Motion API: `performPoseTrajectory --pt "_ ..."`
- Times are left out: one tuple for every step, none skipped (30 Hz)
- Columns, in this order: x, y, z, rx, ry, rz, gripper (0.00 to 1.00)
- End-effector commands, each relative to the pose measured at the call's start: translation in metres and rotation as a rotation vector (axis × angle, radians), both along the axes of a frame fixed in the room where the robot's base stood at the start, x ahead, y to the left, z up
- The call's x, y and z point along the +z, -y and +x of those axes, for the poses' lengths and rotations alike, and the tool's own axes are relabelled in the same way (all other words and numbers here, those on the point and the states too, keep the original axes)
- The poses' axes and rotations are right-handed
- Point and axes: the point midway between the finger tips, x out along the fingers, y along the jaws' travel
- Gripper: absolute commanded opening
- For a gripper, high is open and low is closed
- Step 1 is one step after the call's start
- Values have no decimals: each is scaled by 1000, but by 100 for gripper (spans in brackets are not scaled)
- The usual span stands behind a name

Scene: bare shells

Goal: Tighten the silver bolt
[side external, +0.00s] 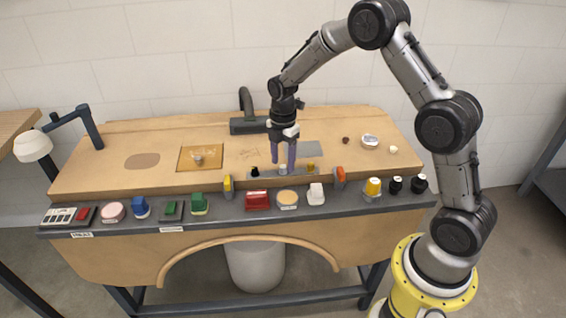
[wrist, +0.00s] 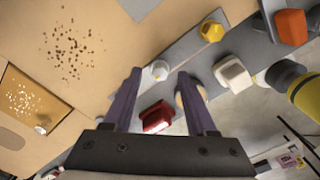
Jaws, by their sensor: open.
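The silver bolt (side external: 283,169) stands on a grey strip (side external: 267,175) near the front of the bench, between a black bolt (side external: 255,172) and a yellow bolt (side external: 311,166). My gripper (side external: 283,164) points down over the silver bolt, its purple fingers open. In the wrist view the silver bolt (wrist: 157,71) shows between the two fingertips (wrist: 159,74), nearer the left one; I cannot tell whether either touches it. The yellow bolt (wrist: 211,31) is farther along the strip. The black bolt is not visible in the wrist view.
A red block (side external: 257,200), a tan round button (side external: 287,198) and a white block (side external: 316,194) sit on the grey front ledge. Orange (side external: 340,178) and yellow (side external: 228,187) upright pieces flank the strip. A dark fixture (side external: 249,124) stands behind.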

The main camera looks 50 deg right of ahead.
Motion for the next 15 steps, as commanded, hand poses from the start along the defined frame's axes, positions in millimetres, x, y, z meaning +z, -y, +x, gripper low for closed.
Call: performPoseTrajectory --pt "-5 0 -1 0 -2 0 57" --pt "-7 0 0 0 -1 0 57" --pt "-9 0 0 0 -1 0 57" --pt "-10 0 0 0 -1 0 57" --pt "-11 0 0 0 -1 0 57" --pt "-12 0 0 0 0 0 57" --pt "-12 0 0 0 0 0 57" --pt "-13 0 0 0 0 0 57" --pt "-13 0 0 0 0 0 57" --pt "-13 0 0 0 0 0 57" --pt "-13 0 0 0 0 0 57" --pt "-13 0 0 0 0 0 57" --pt "-13 0 0 0 0 0 57" --pt "-12 0 0 0 0 0 55" --pt "-12 0 0 0 0 0 48"
